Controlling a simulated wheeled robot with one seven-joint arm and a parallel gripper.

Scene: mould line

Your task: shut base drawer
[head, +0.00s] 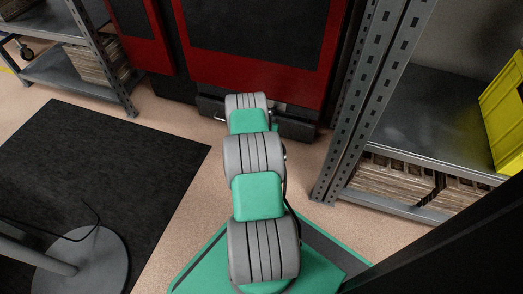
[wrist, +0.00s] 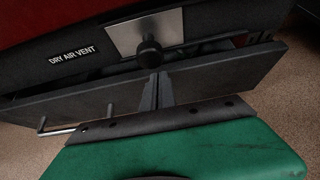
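The base drawer is at the foot of the red machine. In the wrist view its dark grey front panel (wrist: 215,75) runs across the picture, with a gap between its top edge and the machine body, so it stands somewhat open. A bar handle (wrist: 58,128) is on its left part. In the head view the drawer (head: 209,106) shows left of my arm, which hides much of it. My gripper (wrist: 157,78) has its two fingers together with nothing between them. The fingertips are at the drawer front; I cannot tell whether they touch it.
The red machine (head: 255,70) carries a black knob (wrist: 149,52) on a metal plate and a "DRY AIR VENT" label (wrist: 74,55) above the drawer. Metal shelving (head: 352,100) stands right, a shelf unit (head: 60,70) left. A dark mat (head: 110,160) covers floor at left.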

